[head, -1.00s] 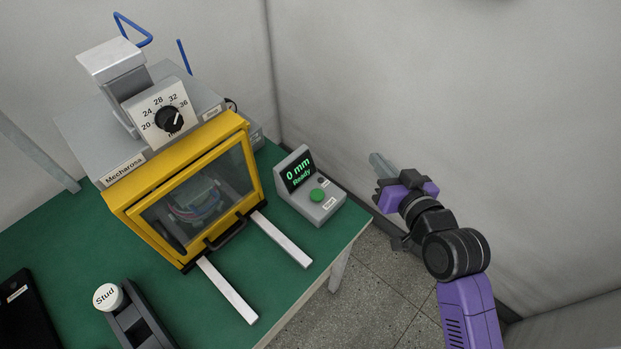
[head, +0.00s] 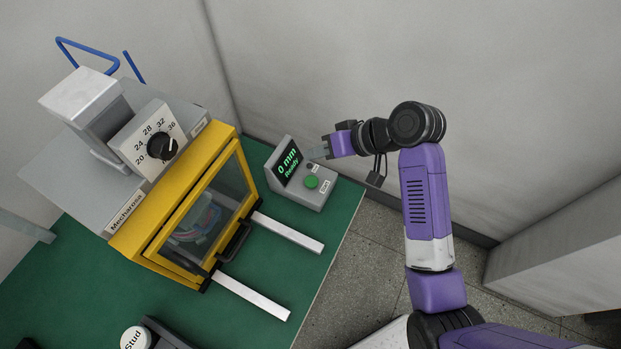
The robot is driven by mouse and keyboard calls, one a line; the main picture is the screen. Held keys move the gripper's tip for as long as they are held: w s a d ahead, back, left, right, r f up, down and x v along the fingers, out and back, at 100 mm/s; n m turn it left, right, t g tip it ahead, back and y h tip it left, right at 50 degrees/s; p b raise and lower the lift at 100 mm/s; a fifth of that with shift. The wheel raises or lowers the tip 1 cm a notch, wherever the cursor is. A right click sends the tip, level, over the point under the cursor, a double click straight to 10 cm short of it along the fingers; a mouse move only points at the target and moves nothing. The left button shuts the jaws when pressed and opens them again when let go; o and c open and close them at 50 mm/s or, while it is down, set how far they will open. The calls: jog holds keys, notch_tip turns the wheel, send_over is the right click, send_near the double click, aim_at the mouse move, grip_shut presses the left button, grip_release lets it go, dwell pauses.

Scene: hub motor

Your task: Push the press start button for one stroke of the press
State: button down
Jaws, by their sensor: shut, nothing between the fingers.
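The press start button is a round green button (head: 312,182) on the sloped face of a grey control box (head: 296,200) at the table's right edge. The box's display (head: 288,166) reads "0 mm Ready". The press (head: 120,165) stands left of it, with its yellow-framed clear door (head: 206,215) shut and wiring inside. My gripper (head: 316,153) is shut and empty. Its fingertips point left, just above and behind the green button in the picture. I cannot tell its exact height over the box; no contact with the button shows.
Two pale rails (head: 288,232) stick out from the press front. A dial (head: 161,146) sits on the press. A white "Stud" cap (head: 134,338) is at the bottom left of the green table (head: 85,290). Grey walls stand behind and to the right.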

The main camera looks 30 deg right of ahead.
jog(key=shift+f, duration=0.1)
jog(key=b, duration=0.7)
send_over(315, 182)
notch_tip(315, 182, down, 6)
jog(key=shift+f, duration=0.15)
jog(key=shift+f+b, duration=0.55)
jog(key=shift+f, duration=0.6)
jog(key=shift+f, duration=0.15)
dwell(0.7)
jog(key=shift+f, duration=0.3)
